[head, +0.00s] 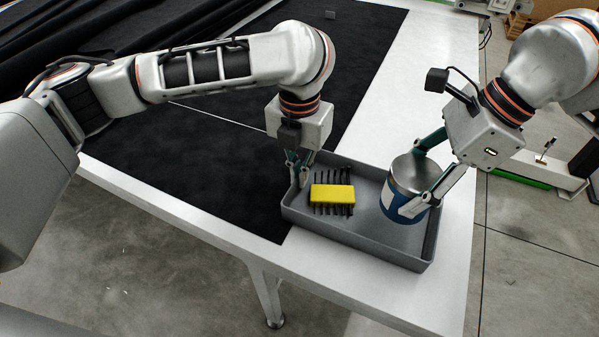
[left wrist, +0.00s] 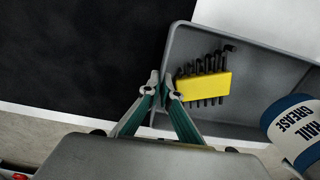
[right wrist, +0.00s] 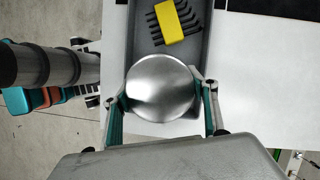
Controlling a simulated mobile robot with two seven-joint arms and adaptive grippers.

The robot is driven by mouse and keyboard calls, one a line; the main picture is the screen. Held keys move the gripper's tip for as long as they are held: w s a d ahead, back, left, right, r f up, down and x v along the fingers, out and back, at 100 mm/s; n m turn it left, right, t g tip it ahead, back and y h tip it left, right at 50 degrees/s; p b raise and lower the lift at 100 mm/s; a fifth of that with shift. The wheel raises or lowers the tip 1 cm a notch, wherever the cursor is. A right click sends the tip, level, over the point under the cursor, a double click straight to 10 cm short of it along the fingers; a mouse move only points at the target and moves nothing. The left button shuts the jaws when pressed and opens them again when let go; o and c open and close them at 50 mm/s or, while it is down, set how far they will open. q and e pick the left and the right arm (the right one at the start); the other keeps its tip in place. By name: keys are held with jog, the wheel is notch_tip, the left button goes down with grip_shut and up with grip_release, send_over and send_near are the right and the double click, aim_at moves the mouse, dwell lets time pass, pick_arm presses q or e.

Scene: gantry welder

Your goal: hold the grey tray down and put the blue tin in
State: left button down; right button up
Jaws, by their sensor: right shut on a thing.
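The grey tray (head: 345,235) lies at the white table's corner; its near wall also shows in the left wrist view (left wrist: 225,130). My left gripper (head: 298,182) is at the tray's left wall, with its fingertips (left wrist: 161,84) close together on either side of the rim. Whether they press on it is unclear. My right gripper (head: 412,180) is shut on the blue tin (head: 398,207), whose silver lid (right wrist: 162,86) faces up. The upright tin, labelled as rail grease (left wrist: 292,128), is over the right part of the tray. I cannot tell whether it touches the floor.
A yellow holder with black hex keys (head: 332,194) lies in the tray's left part, beside the tin. Black cloth (head: 200,160) covers the table to the left. The white table top (head: 425,90) is bare behind the tray. The table edge is close in front.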

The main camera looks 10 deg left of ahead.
aim_at(412, 171)
jog(key=shift+f, duration=2.7)
jog(key=o, duration=1.6)
jog(key=shift+c, duration=0.2)
jog(key=shift+f, duration=0.1)
jog(key=shift+r, duration=5.05)
pick_arm(q)
jog(key=c, duration=2.2)
grip_release()
notch_tip(412, 171, up, 12)
jog(key=shift+r, duration=0.1)
